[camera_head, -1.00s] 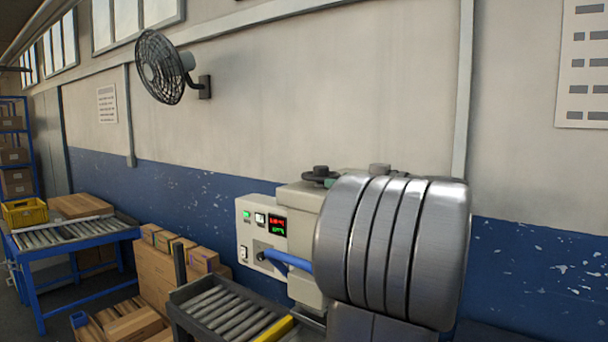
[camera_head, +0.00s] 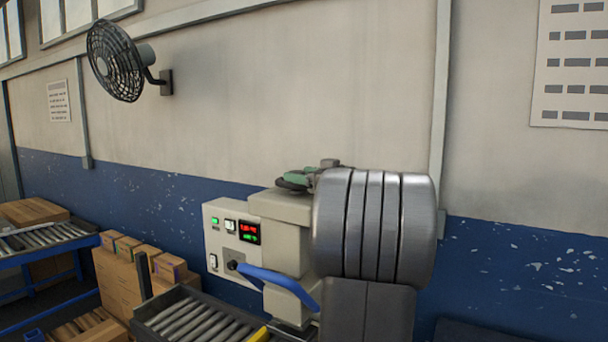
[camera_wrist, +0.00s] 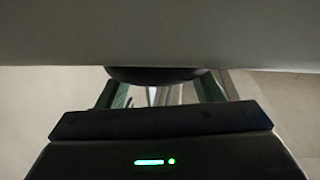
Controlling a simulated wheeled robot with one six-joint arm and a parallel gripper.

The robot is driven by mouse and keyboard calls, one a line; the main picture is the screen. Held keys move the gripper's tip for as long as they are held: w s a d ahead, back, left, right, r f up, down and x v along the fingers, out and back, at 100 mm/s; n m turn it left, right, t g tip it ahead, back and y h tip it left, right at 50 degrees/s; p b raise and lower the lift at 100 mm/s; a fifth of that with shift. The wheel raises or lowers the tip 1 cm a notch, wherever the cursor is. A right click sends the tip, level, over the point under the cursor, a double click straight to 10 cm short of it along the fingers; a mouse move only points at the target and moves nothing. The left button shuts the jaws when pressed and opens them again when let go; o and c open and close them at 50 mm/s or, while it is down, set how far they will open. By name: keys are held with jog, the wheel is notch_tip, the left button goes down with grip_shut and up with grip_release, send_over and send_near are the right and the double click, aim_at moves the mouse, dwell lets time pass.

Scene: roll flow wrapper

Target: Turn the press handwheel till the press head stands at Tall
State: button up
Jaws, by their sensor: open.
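The wrapper machine (camera_head: 280,208) stands right of centre in the head view. A dark handwheel (camera_head: 288,184) sits on its top, partly hidden by my gripper. My gripper (camera_head: 298,175), with greenish fingers, is at the handwheel, close above or beside it; contact cannot be told. In the wrist view my gripper (camera_wrist: 160,92) is open, its fingers apart on either side of a dark rounded edge (camera_wrist: 155,74), which looks like the handwheel. A pale grey surface fills the top of that view. The press head and any Tall mark cannot be made out.
A roller conveyor (camera_head: 190,318), boxes (camera_head: 120,275) and a wall fan (camera_head: 115,60) are further left. My arm hides the machine's right side.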

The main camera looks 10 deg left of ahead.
jog(key=c, duration=1)
jog(key=shift+t, duration=0.3)
